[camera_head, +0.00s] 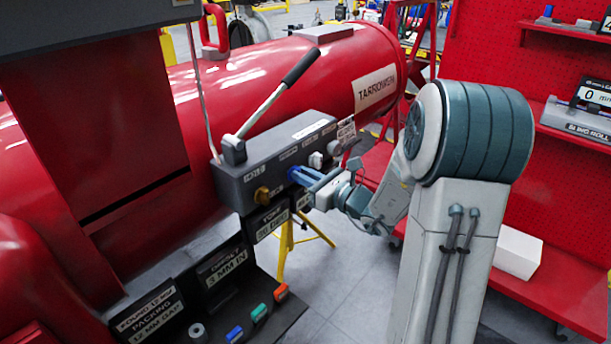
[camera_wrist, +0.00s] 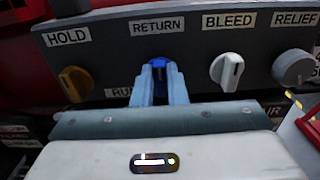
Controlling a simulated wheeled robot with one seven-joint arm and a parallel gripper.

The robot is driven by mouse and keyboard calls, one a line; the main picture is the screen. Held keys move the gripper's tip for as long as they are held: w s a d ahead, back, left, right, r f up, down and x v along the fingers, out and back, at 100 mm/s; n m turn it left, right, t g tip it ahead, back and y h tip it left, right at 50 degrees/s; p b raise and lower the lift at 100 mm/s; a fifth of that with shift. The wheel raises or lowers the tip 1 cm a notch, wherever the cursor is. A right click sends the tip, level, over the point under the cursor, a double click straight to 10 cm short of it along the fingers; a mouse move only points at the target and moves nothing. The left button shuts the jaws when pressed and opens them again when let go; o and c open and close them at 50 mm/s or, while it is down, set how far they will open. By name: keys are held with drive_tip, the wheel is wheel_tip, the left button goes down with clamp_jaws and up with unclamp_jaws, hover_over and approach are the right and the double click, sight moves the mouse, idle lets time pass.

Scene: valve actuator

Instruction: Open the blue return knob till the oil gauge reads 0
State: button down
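The blue return knob (camera_wrist: 159,72) sits under the RETURN label on the grey control panel (camera_wrist: 110,45). My gripper (camera_wrist: 160,80) reaches it straight on, with one light blue finger on each side of the knob and no clear gap between. The fingers hide the knob's sides and lower part. In the head view my gripper (camera_head: 304,177) is at the front face of the panel (camera_head: 268,150), and the knob is mostly hidden there.
Beside it are the yellow HOLD knob (camera_wrist: 75,84), white BLEED knob (camera_wrist: 227,71) and grey RELIEF knob (camera_wrist: 293,67). A black-handled lever (camera_head: 270,98) rises from the panel. Signs hang below it. A red shelf unit (camera_head: 560,200) stands at the right.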

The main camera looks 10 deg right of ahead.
drive_tip(key=shift+f+n+b, duration=0.15)
drive_tip(key=shift+n+b, duration=0.25)
drive_tip(key=shift+b, duration=0.3)
drive_tip(key=n+b, duration=0.5)
drive_tip(key=b, duration=0.4)
drive_tip(key=n+b, duration=0.5)
drive_tip(key=b, duration=0.5)
drive_tip(key=a+f+n+b, duration=0.1)
drive_tip(key=n+b, duration=0.5)
drive_tip(key=b, duration=0.3)
drive_tip(key=shift+s+b, duration=0.3)
drive_tip(key=shift+r, duration=0.2)
drive_tip(key=c, duration=1.4)
unclamp_jaws()
drive_tip(key=shift+c, duration=0.2)
drive_tip(key=shift+d, duration=0.1)
